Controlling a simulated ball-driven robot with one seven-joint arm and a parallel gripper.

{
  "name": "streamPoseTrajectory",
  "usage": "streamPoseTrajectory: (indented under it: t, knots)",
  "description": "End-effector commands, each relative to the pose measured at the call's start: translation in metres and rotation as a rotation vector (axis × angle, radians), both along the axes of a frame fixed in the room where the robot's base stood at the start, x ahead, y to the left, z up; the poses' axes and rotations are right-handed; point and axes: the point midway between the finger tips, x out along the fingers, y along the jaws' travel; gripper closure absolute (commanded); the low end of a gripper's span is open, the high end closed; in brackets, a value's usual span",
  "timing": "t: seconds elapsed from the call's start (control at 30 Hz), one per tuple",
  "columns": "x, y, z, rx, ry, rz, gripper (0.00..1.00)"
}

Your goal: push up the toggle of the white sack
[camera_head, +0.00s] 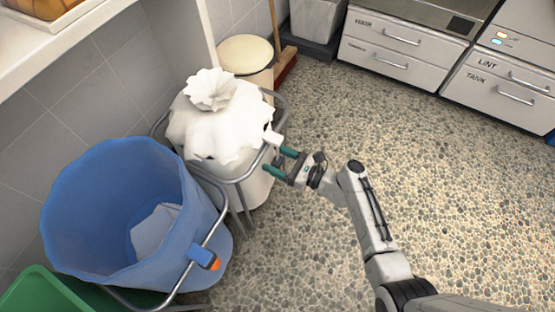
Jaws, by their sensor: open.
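The white sack (213,138) hangs in a grey metal frame, with its top gathered into a crumpled tuft. A small white piece, which looks like its toggle (272,137), sits at the sack's right edge by the frame rail. My gripper (277,160) is just below and right of that piece. Its two teal fingers are apart and point left toward the sack's right side. Nothing shows between them. I cannot tell whether a finger touches the piece or the rail.
A blue sack (95,215) in its own frame stands at the front left, holding a pale cloth and bearing an orange-tipped toggle (203,258). A green bin (40,292) is at lower left. A cream-lidded bin (246,55) stands behind. The pebbled floor (440,170) at right is clear.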

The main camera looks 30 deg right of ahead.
Motion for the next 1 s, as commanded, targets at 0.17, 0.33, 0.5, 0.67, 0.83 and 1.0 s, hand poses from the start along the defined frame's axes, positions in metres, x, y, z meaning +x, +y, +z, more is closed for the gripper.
streamPoseTrajectory:
  t: [0.17, 0.33, 0.5, 0.67, 0.83, 1.0]
  knots:
    - [0.0004, 0.0002, 0.0003, 0.0, 0.0, 0.0, 0.32]
    - [0.0003, 0.0001, 0.0002, 0.0, 0.0, 0.0, 0.43]
    - [0.0003, 0.0, 0.0002, 0.0, 0.0, 0.0, 0.6]
    - [0.0001, 0.0, 0.0002, 0.0, 0.0, 0.0, 0.75]
    - [0.0001, -0.0001, 0.0001, 0.0, 0.0, 0.0, 0.91]
    - [0.0001, -0.0001, 0.0001, 0.0, 0.0, 0.0, 1.0]
